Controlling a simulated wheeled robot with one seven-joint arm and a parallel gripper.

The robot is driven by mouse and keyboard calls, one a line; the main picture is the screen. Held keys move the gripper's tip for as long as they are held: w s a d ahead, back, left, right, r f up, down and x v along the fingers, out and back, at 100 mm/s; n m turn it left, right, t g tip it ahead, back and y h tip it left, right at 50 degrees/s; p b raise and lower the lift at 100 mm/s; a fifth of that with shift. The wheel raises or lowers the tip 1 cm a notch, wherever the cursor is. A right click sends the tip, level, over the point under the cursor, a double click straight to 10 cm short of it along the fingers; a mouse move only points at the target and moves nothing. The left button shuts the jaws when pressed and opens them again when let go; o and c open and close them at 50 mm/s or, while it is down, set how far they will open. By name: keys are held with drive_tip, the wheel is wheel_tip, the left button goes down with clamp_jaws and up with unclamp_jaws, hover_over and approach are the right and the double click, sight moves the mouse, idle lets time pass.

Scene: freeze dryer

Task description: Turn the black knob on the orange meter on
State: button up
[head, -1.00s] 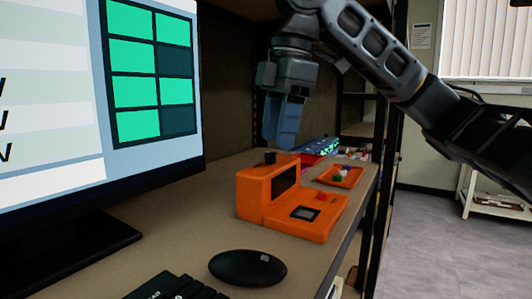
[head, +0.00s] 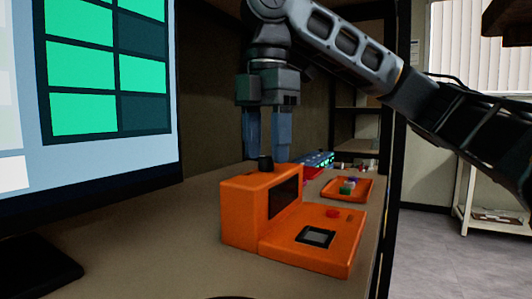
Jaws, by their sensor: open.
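The orange meter (head: 241,212) stands on the desk in the middle of the head view. It has an upright block with a dark screen and a low front part with a small display and a red button. The black knob (head: 265,162) sits on top of the upright block. My gripper (head: 266,155) points straight down over the block, its two blue fingers apart. In the picture the knob shows between the fingertips. Whether the fingers touch it, I cannot tell.
A large monitor (head: 178,90) stands at the left, close to the meter. Behind the meter lie an orange tray (head: 366,195) with small coloured pieces and a red item with lit green dots (head: 318,160). A dark shelf post (head: 397,150) rises at the right.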

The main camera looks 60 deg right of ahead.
drive_tip(key=shift+f, duration=0.45)
drive_tip(key=shift+c, duration=0.3)
clamp_jaws()
